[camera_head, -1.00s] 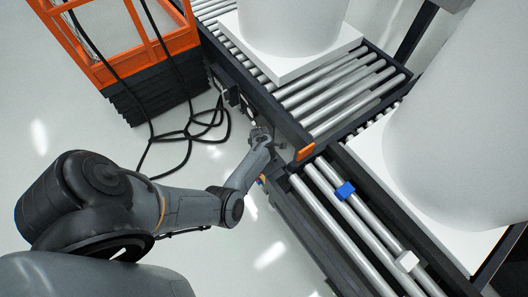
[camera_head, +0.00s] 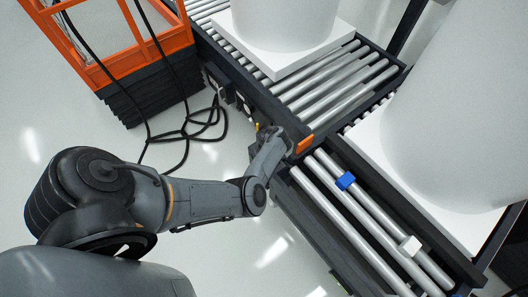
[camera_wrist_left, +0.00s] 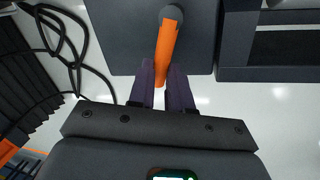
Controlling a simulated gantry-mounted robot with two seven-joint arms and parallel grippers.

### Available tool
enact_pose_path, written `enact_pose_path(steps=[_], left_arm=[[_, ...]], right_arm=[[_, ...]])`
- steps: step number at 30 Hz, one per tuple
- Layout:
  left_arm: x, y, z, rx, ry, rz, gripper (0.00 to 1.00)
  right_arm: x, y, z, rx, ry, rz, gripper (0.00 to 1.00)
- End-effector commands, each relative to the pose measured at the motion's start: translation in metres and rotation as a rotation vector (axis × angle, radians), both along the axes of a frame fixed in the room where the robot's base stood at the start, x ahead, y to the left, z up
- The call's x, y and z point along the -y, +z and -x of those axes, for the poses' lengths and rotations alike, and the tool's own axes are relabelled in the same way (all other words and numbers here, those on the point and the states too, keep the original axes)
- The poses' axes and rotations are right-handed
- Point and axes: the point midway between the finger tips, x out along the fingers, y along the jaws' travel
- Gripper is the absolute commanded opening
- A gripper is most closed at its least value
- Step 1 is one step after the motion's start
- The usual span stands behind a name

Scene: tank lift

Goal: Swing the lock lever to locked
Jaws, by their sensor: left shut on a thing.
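The orange lock lever (camera_wrist_left: 170,40) shows in the left wrist view. It hangs from a round dark pivot (camera_wrist_left: 172,13) on a dark plate (camera_wrist_left: 120,38), slightly tilted, with its lower end between my fingers. My left gripper (camera_wrist_left: 161,72) is shut on the lever, one dark finger on each side. In the head view my left gripper (camera_head: 274,133) is at the side of the conveyor near its corner. My right gripper is not in view.
The roller conveyor (camera_head: 292,122) carries a white tank (camera_head: 285,22) on a pallet. An orange-framed cart (camera_head: 120,45) and loose black cables (camera_head: 190,130) are at left.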

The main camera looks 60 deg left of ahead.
Motion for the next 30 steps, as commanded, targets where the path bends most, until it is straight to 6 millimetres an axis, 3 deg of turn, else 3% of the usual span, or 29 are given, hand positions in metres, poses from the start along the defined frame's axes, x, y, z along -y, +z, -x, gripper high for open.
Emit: enact_pose_path(steps=[11,12,17,26,30], left_arm=[[0.0,0.0,0.0,0.0,0.005,0.0,0.0],[0.0,0.0,0.0,0.0,0.005,0.0,0.2],[0.0,0.0,0.0,0.0,0.004,0.0,0.44],[0.0,0.001,0.0,0.001,0.004,-0.001,0.44],[0.002,0.011,0.0,0.002,0.003,-0.001,0.44]], right_arm=[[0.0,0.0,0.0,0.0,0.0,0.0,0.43],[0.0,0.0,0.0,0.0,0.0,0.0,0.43],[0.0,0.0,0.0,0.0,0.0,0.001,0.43],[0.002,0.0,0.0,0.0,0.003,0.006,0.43],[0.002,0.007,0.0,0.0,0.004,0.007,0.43]])
